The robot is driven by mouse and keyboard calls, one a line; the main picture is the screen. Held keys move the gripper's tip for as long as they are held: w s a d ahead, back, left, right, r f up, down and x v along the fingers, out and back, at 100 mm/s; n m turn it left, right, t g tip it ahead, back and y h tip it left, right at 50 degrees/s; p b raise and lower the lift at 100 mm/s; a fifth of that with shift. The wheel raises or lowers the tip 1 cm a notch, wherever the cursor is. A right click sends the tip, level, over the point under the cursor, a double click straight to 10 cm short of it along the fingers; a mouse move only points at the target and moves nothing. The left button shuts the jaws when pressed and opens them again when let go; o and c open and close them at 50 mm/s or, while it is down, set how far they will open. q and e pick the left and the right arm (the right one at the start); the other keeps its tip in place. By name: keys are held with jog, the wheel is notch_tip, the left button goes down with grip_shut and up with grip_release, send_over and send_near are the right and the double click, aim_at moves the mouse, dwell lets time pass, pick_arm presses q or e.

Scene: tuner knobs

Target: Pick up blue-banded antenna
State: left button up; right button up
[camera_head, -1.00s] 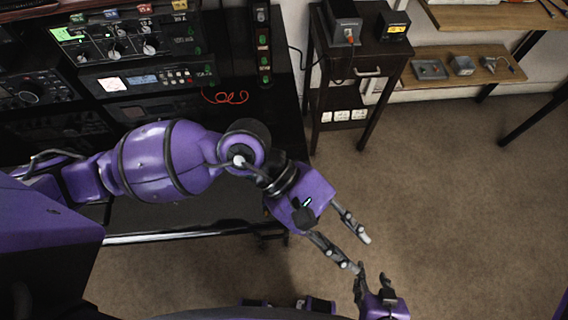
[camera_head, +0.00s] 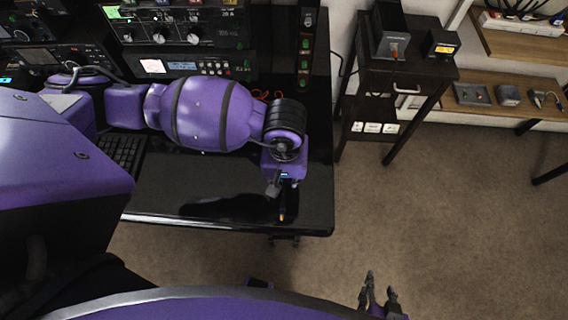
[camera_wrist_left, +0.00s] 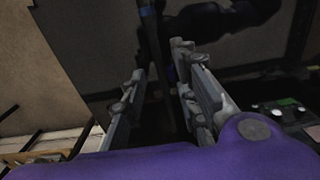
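My left gripper (camera_head: 283,195) points down over the front right part of the black desk (camera_head: 235,180). In the left wrist view, its two fingers (camera_wrist_left: 160,85) are spread apart. A thin dark rod (camera_wrist_left: 155,50) shows in the gap between them, with no clear contact. In the head view, a small dark piece with blue and a yellow tip (camera_head: 282,215) shows just below the gripper. It may be the blue-banded antenna, but the hand hides most of it. My right gripper (camera_head: 380,293) is open and empty over the floor at the bottom.
Radio units (camera_head: 180,25) stand along the back of the desk, with a keyboard (camera_head: 122,152) at its left. A dark side table (camera_head: 405,75) carries two boxes. A wooden shelf (camera_head: 520,90) holds small parts. The carpet at right is clear.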

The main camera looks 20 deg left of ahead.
pick_arm(q)
jog(key=shift+f, duration=0.35)
grip_shut()
jog(key=shift+r, duration=0.1)
